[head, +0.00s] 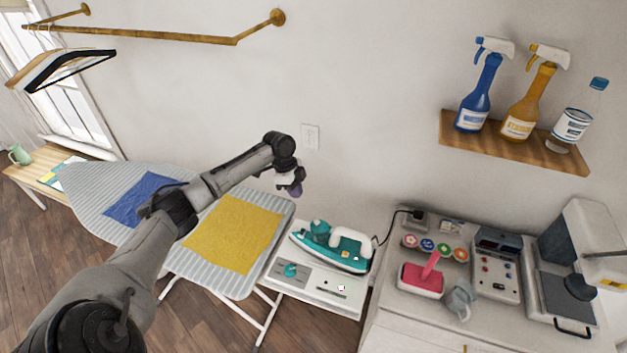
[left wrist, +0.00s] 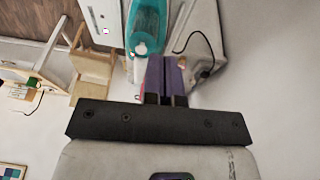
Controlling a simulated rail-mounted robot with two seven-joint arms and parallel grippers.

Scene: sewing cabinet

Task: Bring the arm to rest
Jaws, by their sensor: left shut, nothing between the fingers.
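My left arm comes in from the lower left in the head view and reaches over the ironing board. Its gripper (head: 296,190) hangs in the air in front of the wall, above and to the left of the teal iron. In the left wrist view, the two purple fingers of the left gripper (left wrist: 166,75) are together with nothing between them. The teal iron (head: 330,247) rests on a white stand and also shows beyond the fingers in the left wrist view (left wrist: 146,22). My right gripper is not in view.
The ironing board (head: 190,282) carries a blue cloth (head: 140,200) and a yellow cloth (head: 232,234). A counter at right holds a red-handled tool (head: 422,276), a control box (head: 495,270) and a machine (head: 560,290). Bottles stand on a wall shelf (head: 510,148). A rail (head: 140,36) is above.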

